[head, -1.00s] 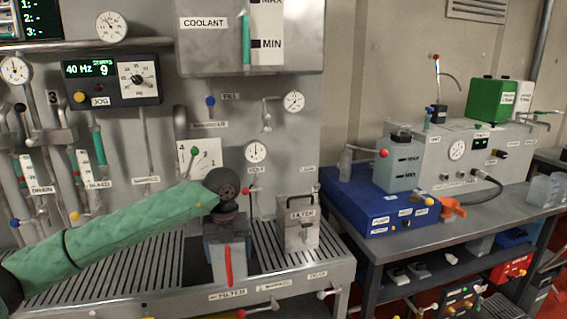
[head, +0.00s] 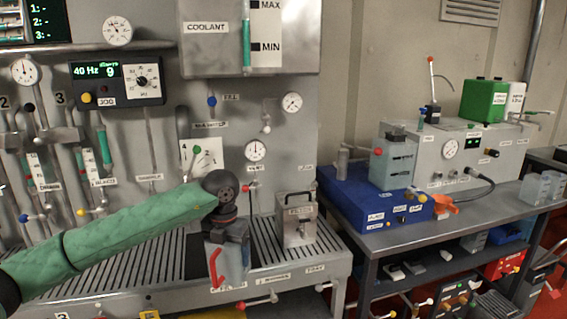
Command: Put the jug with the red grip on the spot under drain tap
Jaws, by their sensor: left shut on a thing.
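My left arm comes in from the left in green sleeve, and my left gripper (head: 228,236) points down at the front of the slatted bench. It is shut on the jug with the red grip (head: 233,268). The jug is pale, and its red grip shows on its left side. The gripper hides its top, and I cannot tell whether its base touches the bench. A drain label (head: 46,186) is on the panel at the left, with a blue-knobbed tap (head: 23,218) below it. The spot under the tap is hidden, partly by my arm. My right gripper is not in view.
A metal can with a handle (head: 296,222) stands on the slatted bench (head: 270,258), just right of the jug. Small taps stick out of the bench front. Right of it, a table holds a blue box (head: 350,203) and a green canister (head: 483,101).

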